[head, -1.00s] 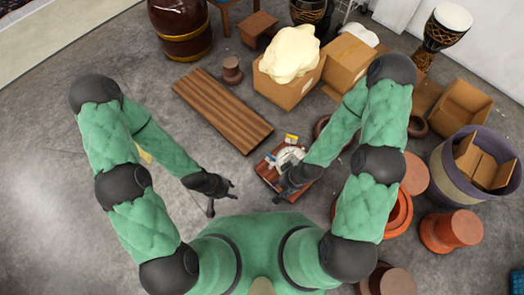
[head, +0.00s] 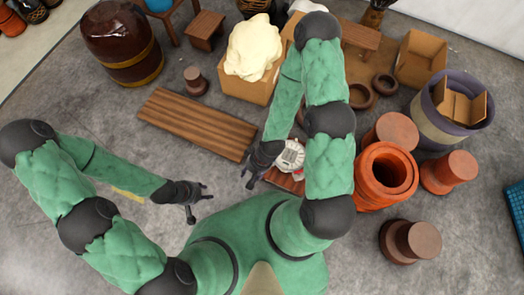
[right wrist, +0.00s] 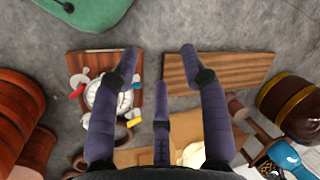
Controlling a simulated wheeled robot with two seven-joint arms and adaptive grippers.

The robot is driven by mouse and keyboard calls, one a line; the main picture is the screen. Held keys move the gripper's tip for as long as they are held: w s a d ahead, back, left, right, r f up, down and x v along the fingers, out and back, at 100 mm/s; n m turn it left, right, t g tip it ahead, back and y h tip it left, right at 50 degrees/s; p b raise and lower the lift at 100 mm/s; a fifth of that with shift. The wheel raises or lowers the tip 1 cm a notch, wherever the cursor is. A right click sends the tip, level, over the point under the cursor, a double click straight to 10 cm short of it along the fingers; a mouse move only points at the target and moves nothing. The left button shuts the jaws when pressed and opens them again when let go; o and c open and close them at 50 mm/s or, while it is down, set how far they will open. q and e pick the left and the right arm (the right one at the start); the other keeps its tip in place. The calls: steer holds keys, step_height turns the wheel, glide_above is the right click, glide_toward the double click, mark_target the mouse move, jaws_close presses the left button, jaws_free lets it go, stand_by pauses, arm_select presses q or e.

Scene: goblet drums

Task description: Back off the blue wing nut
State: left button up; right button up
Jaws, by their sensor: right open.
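A white round device (head: 291,156) sits on a small reddish wooden board (head: 287,181), partly hidden by my right arm. In the right wrist view the device (right wrist: 104,98) has small coloured parts around it. One small blue part (right wrist: 137,86) is at its right side; whether it is the wing nut is too small to tell. My right gripper (head: 254,177) is open and empty at the left edge of the board. Its spread fingers (right wrist: 160,62) show in the wrist view, one over the board's right side. My left gripper (head: 200,203) is open and empty over bare floor, well left of the board.
A long slatted wooden board (head: 198,123) lies on the floor beyond my grippers. A cardboard box (head: 246,90) with a cream sack stands behind it. Orange clay pots (head: 385,177) stand to the right of my right arm.

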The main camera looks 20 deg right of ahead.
arm_select(q)
step_height(320, 180, up, 5)
steer(key=p, duration=0.5)
arm_select(e)
steer(key=w+d+f+n+h, duration=0.2)
steer(key=w+d+f+n, duration=0.4)
steer(key=f, duration=0.3)
steer(key=w+d+f+n+h, duration=0.2)
steer(key=w+d+f+n, duration=0.35)
steer(key=d+f, duration=0.3)
steer(key=shift+m, duration=0.35)
step_height(320, 180, down, 10)
steer(key=b, duration=0.5)
steer(key=shift+w+r, duration=0.15)
steer(key=shift+r, duration=0.1)
arm_select(q)
steer(key=f, duration=0.5)
steer(key=shift+w+a, duration=0.1)
steer(key=shift+a, duration=0.1)
